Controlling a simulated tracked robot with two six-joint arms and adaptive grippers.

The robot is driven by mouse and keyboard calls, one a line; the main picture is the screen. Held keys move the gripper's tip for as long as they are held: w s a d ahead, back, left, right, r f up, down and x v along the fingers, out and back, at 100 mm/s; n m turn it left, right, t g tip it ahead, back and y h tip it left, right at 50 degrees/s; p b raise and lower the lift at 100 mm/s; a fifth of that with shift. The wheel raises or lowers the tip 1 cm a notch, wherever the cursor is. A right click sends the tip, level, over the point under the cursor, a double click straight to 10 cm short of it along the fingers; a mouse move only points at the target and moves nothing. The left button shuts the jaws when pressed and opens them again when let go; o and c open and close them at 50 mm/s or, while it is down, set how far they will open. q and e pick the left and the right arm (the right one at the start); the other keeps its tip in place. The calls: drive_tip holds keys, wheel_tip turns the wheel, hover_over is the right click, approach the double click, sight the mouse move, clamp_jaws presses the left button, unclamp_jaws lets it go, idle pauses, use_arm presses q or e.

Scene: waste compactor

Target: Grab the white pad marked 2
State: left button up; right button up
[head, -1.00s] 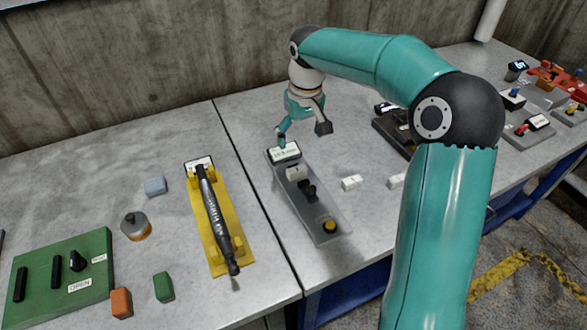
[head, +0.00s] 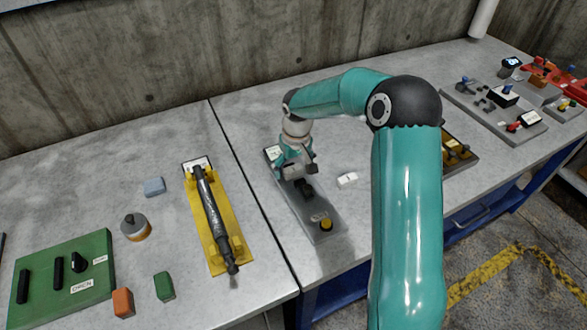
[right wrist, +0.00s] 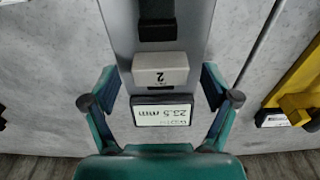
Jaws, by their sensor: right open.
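The white pad marked 2 (right wrist: 160,72) sits on a long grey device (right wrist: 194,25), between a black block and a small display reading 23.5 mm (right wrist: 163,112) in the right wrist view. My right gripper (right wrist: 161,100) is open, with its fingers on either side of the device near the display and the pad's lower edge. Nothing is between the fingers that they visibly touch. In the head view my right gripper (head: 296,171) is low over the upper part of the grey device (head: 325,222) and largely covers the pad. My left gripper is not in view.
A small white block (head: 347,180) lies on the table right of the device. A yellow holder with a black tool (head: 215,220) lies to the left. A green panel (head: 60,285) and small coloured blocks are farther left.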

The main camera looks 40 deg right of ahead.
drive_tip(key=shift+f, duration=0.2)
drive_tip(key=c, duration=1.4)
drive_tip(key=shift+o, duration=0.2)
drive_tip(key=shift+r, duration=0.15)
